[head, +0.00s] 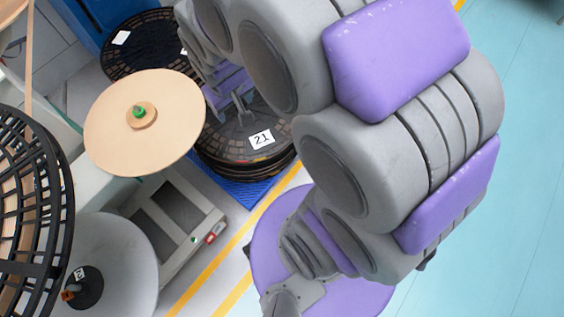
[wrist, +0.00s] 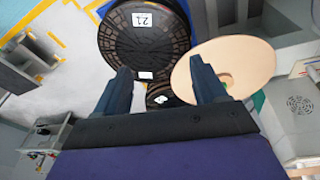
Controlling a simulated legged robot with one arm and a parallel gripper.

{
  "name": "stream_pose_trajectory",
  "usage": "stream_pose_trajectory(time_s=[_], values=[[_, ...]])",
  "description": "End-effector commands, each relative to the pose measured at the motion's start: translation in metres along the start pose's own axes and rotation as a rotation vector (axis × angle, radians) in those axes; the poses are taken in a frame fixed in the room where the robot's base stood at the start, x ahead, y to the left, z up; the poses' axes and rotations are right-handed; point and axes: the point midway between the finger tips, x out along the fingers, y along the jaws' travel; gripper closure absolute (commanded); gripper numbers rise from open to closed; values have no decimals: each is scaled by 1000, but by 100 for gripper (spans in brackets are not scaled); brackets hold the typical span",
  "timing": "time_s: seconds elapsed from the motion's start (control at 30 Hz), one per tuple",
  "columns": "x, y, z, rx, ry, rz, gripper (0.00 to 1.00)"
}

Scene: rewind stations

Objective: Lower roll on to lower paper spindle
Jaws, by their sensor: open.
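My gripper (wrist: 160,88) is open, with its two dark fingers apart and nothing seen between them. In the head view it (head: 235,105) is partly hidden by my arm, above a dark reel stack labelled 21 (head: 262,139). That reel also shows in the wrist view (wrist: 150,42), beyond the fingers. A tan paper roll (head: 170,150) with a green centre sits left of my gripper in the head view. It shows behind the right finger in the wrist view (wrist: 245,62). I cannot tell which spindle is the lower one.
A black slatted reel (head: 50,200) and a grey disc (head: 120,255) stand at the left. Another dark reel (head: 140,45) is at the back. A grey machine base (head: 185,245) lies below the tan roll. The blue floor (head: 510,210) at the right is clear.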

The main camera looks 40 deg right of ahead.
Motion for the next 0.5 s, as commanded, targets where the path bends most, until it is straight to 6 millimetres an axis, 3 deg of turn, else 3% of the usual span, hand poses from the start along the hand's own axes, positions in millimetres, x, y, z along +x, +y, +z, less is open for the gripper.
stream_pose_trajectory(time_s=[0.1, 0.3, 0.5], values=[[-31, -1, 52, 28, -93, -17, 29], [-70, -10, 137, 55, -254, -54, 29], [-90, -17, 186, 63, -348, -80, 29]])
